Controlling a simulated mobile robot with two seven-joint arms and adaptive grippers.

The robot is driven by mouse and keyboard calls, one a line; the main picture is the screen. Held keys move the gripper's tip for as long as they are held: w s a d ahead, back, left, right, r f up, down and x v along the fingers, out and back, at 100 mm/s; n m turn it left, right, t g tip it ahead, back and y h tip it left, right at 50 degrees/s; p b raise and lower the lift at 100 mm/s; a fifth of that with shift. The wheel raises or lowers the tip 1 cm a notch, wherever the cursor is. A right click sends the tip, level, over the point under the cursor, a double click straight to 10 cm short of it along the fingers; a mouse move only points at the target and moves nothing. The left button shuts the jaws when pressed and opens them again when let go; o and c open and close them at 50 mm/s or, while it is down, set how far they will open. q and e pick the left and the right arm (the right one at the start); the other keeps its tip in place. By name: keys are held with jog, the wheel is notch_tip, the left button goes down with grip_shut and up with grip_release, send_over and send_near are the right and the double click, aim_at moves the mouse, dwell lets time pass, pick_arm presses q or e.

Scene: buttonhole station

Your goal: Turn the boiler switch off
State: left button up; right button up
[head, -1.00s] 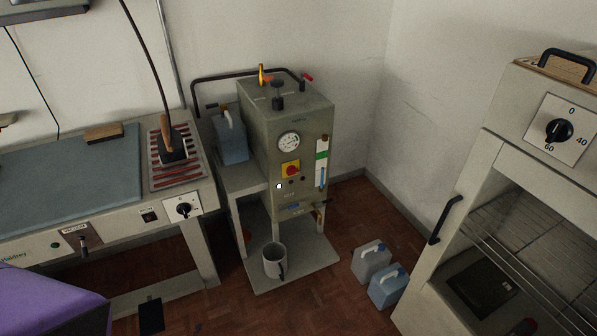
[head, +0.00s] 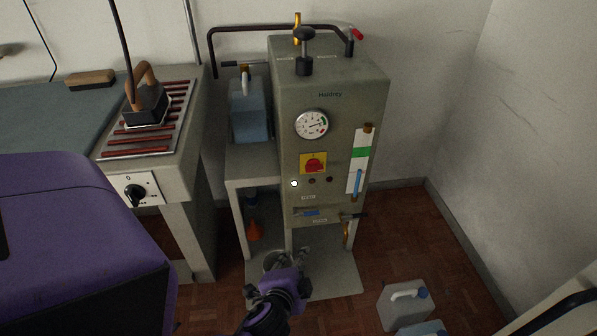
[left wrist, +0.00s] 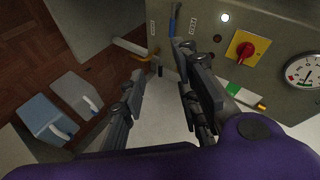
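The boiler (head: 330,95) is a grey-green cabinet on a stand. On its front is a red rotary switch (head: 313,163) on a yellow plate, below a round gauge (head: 312,124). A small white lamp (head: 294,184) glows at the switch's lower left. My left gripper (head: 287,258) is low in front of the boiler, below the switch and apart from it. In the left wrist view its fingers (left wrist: 160,65) are spread and empty. The switch (left wrist: 248,47) and gauge (left wrist: 303,71) show there to the right of the fingers. My right gripper is not in view.
A sight tube (head: 358,165) and a small lever (head: 350,215) sit on the boiler's right front. A blue jug (head: 250,112) stands on the side shelf. An ironing table with an iron (head: 146,100) is at left. Jugs (head: 405,305) stand on the floor at right.

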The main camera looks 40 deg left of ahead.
pick_arm(q)
jog(key=w+a+r+m+t+y+b, duration=0.1)
jog(key=w+a+y+b, duration=0.2)
jog(key=w+b, duration=0.45)
jog(key=y+b, duration=0.5)
jog(key=b, duration=0.3)
send_near(315, 171)
jog(key=w+a, duration=0.1)
jog(key=shift+y, duration=0.3)
jog(key=b+x, duration=0.1)
jog(key=x, duration=0.6)
jog(key=shift+d+f, duration=0.1)
jog(key=shift+f, duration=0.1)
jog(key=shift+w+a+n, duration=0.3)
jog(key=shift+a, duration=0.05)
jog(key=shift+c, duration=0.3)
grip_shut()
